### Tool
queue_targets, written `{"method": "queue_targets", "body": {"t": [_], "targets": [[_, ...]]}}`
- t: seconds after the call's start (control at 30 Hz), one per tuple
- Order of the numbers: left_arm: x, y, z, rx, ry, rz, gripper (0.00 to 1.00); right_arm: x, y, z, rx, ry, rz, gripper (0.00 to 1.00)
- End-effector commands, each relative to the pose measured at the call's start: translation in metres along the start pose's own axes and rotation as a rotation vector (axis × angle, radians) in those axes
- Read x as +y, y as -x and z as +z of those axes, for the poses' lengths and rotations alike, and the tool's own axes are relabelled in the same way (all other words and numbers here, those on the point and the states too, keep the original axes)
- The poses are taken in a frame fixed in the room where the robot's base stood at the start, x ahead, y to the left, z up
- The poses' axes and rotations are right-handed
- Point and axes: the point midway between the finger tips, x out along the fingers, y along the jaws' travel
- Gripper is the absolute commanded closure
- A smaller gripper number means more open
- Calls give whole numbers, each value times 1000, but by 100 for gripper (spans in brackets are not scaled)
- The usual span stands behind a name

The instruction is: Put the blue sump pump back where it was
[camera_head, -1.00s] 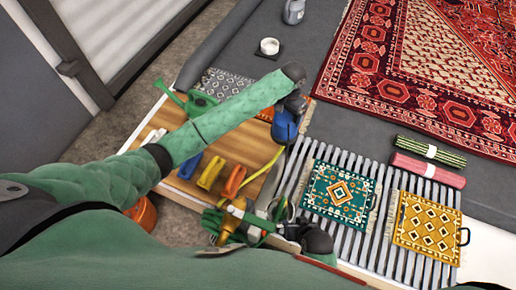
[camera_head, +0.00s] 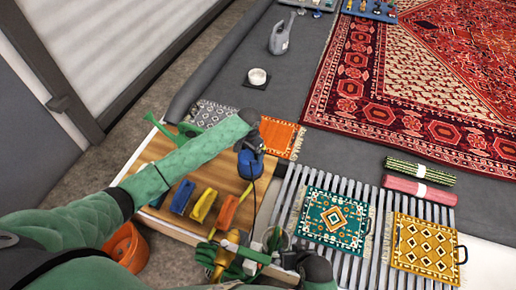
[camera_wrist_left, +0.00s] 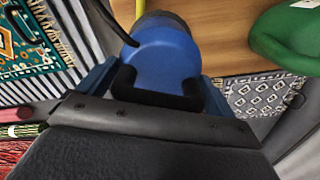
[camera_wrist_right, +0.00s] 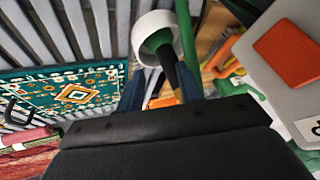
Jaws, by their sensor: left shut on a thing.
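The blue sump pump (camera_head: 250,163) is in my left gripper (camera_head: 248,146), over the right part of the wooden board (camera_head: 225,170). The left wrist view shows its round blue body (camera_wrist_left: 165,55) between the two fingers, with a dark cord looping beside it. I cannot tell whether its base touches the board. My right gripper (camera_wrist_right: 160,92) has its fingers apart, low in the head view among tools by the board's near edge. A dark handle with a green and white part (camera_wrist_right: 155,35) shows between or beyond these fingers.
Blue, yellow and orange blocks (camera_head: 203,205) stand on the board. A green can (camera_head: 200,132) and an orange rug (camera_head: 280,136) lie at its far side. A slatted rack (camera_head: 378,235) with two small rugs is to the right. An orange bucket (camera_head: 126,247) is at left.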

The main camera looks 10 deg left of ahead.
Motion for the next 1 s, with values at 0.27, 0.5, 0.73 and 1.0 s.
{"method": "queue_targets", "body": {"t": [0.27,0.5,0.73,1.0], "targets": [[-2,-8,1,3,-1,1,79,-1,2,0,-6,0,0,64],[-2,-34,1,3,-1,1,79,-1,6,-2,-5,1,0,64],[-2,-40,1,4,-1,0,79,-2,9,-6,2,1,-1,64],[-2,-43,2,1,-1,0,2,-1,8,-5,-6,1,0,64]]}}
